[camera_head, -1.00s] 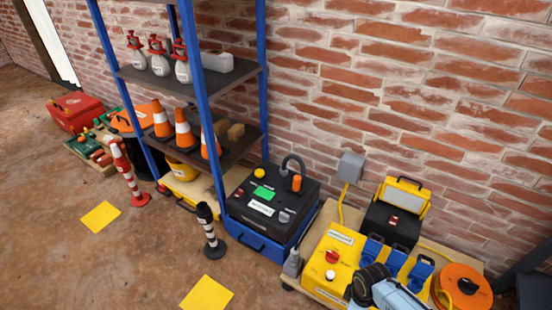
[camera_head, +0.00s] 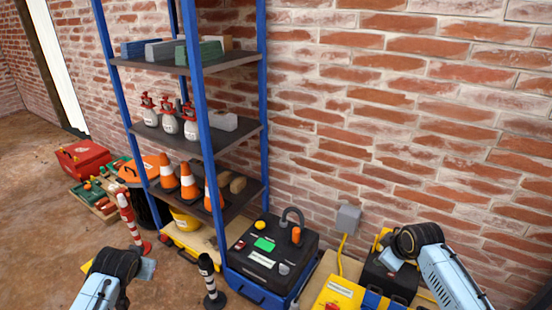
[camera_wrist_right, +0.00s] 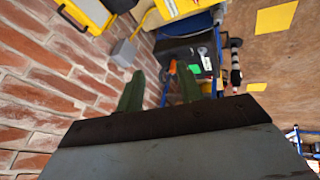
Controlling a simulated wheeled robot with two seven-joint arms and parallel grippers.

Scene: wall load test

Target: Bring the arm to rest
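My right arm comes in at the lower right of the head view, in front of the yellow and black equipment by the wall. Its gripper (camera_head: 390,258) is small and partly hidden there. In the right wrist view the two green fingers of my right gripper (camera_wrist_right: 160,88) stand apart with nothing between them. My left arm comes in at the lower left of the head view. Its gripper (camera_head: 146,268) is only partly visible, over the floor near the red and white post (camera_head: 128,215); whether it is open cannot be told.
A blue-framed shelf (camera_head: 198,100) with bottles and cones stands against the brick wall (camera_head: 400,110). A black case (camera_head: 265,262) sits beside it, and a grey wall box (camera_head: 348,218) is to its right. A black and white post (camera_head: 208,275) stands on the floor between my arms.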

